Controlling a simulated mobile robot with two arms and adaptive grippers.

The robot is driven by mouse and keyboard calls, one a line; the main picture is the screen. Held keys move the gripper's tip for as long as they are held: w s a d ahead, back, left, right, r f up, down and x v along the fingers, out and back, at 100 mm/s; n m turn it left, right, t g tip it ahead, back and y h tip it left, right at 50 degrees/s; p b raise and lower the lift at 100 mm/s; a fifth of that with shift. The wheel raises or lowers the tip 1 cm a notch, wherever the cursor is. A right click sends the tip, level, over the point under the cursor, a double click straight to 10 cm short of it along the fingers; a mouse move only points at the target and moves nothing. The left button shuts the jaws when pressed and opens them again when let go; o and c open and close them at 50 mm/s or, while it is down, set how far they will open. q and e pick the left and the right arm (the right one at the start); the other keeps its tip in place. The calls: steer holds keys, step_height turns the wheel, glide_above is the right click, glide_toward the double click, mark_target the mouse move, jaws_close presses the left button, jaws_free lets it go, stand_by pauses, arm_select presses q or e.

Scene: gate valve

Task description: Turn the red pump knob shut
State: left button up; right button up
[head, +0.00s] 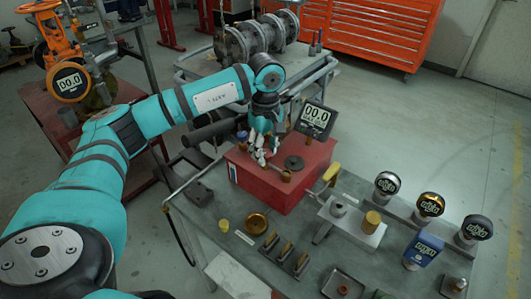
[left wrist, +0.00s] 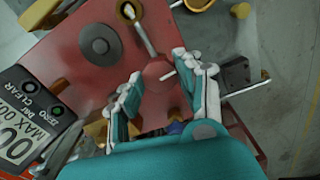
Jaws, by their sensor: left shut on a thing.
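The red pump box (head: 268,185) stands on the grey workbench. My left gripper (head: 261,157) reaches down over its top from the back left. In the left wrist view, the red knob (left wrist: 157,72) with a pale pointer mark sits between the two fingers of my left gripper (left wrist: 163,84), which is shut on it. In the head view the fingers hide the knob. A digital gauge (head: 315,118) beside the box reads 00.0; part of it shows in the left wrist view (left wrist: 22,125). My right gripper is not in view.
A dark round disc (head: 294,163) lies on the box top beside my gripper. Several round gauges (head: 430,205) and brass fittings (head: 257,223) stand on the bench. An orange valve wheel (head: 50,30) is at the far left.

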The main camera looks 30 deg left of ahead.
arm_select(q)
steer(key=shift+r+m, duration=0.15)
steer(key=shift+m, duration=0.35)
steer(key=o, duration=1.1)
steer(key=shift+o, duration=0.2)
step_height(320, 180, up, 12)
stand_by(0.3)
